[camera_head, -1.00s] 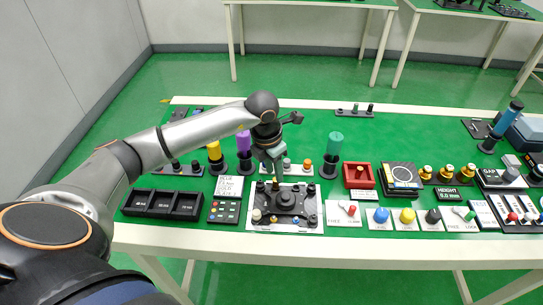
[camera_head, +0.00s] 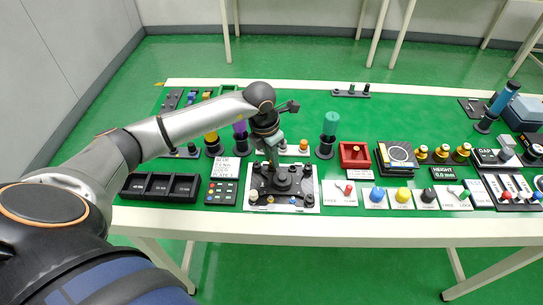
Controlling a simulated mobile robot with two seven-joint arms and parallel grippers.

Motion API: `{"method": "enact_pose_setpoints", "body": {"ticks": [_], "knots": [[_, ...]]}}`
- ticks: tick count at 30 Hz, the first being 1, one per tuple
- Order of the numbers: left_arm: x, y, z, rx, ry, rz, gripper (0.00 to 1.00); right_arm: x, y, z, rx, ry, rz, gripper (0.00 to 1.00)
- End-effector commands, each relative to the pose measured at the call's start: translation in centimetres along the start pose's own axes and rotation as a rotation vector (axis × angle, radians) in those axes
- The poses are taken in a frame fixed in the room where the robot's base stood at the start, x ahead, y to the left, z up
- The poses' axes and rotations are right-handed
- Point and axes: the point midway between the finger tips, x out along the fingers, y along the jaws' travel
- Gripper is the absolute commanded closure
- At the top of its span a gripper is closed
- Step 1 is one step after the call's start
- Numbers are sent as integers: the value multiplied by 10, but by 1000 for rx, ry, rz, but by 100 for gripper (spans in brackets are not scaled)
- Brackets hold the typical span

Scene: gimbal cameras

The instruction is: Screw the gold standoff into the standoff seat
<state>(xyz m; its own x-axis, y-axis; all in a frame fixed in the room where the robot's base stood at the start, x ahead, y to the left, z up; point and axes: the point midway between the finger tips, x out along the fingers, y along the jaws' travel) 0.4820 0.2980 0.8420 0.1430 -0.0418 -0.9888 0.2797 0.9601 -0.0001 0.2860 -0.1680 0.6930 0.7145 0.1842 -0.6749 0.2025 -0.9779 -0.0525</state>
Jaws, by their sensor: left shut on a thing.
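My left gripper (camera_head: 272,160) points down over the back left part of a black gimbal fixture on a white plate (camera_head: 309,205). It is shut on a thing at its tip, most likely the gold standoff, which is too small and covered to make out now. The fixture has a round dark hub (camera_head: 282,182) in the middle and small posts near its corners. The standoff seat cannot be told apart; the gripper tip hides that part of the fixture. I cannot tell whether the held piece touches the fixture. My right gripper is not in view.
Left of the fixture are a black button panel (camera_head: 222,193) and a black three-part tray (camera_head: 160,196). A teal-handled tool (camera_head: 331,124) stands upright behind.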

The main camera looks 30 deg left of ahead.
Motion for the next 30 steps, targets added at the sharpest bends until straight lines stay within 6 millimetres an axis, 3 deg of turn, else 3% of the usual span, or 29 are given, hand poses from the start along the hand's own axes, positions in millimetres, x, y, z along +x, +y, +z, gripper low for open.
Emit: {"method": "enact_pose_setpoints", "body": {"ticks": [10, 20, 21, 30], "knots": [[0, 0, 0, 18, -1, -2, 100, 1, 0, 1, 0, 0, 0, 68], [1, 1, 0, 193, -1, -28, 100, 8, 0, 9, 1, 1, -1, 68], [0, 1, 0, 201, -1, -30, 78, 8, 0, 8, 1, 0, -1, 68], [0, 1, 0, 198, 0, -30, 45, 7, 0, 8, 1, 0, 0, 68]]}}
